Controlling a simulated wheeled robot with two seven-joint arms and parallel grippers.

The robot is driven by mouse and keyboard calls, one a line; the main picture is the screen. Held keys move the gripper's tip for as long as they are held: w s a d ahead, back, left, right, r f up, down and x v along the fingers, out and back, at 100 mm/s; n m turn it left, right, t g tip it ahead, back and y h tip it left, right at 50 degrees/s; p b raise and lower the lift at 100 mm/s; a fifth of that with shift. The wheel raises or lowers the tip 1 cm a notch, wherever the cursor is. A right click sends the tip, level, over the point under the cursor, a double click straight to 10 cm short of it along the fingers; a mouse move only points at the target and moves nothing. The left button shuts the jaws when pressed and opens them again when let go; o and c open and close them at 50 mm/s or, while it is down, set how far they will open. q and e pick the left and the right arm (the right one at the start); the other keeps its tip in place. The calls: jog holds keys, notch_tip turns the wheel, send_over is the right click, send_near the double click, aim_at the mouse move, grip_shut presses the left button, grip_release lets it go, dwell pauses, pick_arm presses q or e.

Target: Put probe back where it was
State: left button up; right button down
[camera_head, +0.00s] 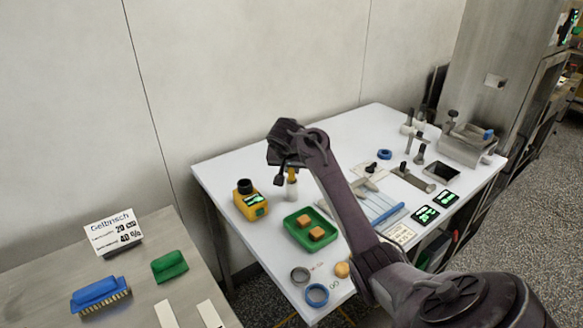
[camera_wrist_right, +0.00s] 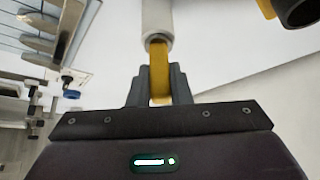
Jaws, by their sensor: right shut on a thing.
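My right gripper (camera_head: 290,172) is above the left part of the white table, shut on the yellow part of the probe (camera_head: 292,174). In the right wrist view the yellow part (camera_wrist_right: 160,82) sits between the two fingers (camera_wrist_right: 160,88). A white cylinder (camera_head: 291,190) with a grey ring extends from the yellow part, away from the gripper. I cannot tell whether its lower end touches the table. A yellow meter (camera_head: 249,208) with a lit green display and a dark round top stands just left of the probe. My left gripper is not in view.
A green tray (camera_head: 300,240) with two brown pieces lies in front of the probe. A grey ring (camera_head: 300,275), blue ring (camera_head: 317,294) and round brown piece (camera_head: 342,269) lie nearer the front. Metal tools and blue-edged strips (camera_head: 388,215) fill the right side. The wall is close behind.

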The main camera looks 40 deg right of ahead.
jog(key=c, duration=1.3)
grip_release()
jog(key=shift+f, duration=0.1)
jog(key=shift+c, duration=0.2)
jog(key=shift+a+r, duration=0.1)
jog(key=shift+r, duration=0.2)
jog(key=b+v, duration=0.1)
jog(key=v, duration=1)
jog(key=shift+r, duration=0.35)
jog(key=shift+s+a, duration=0.1)
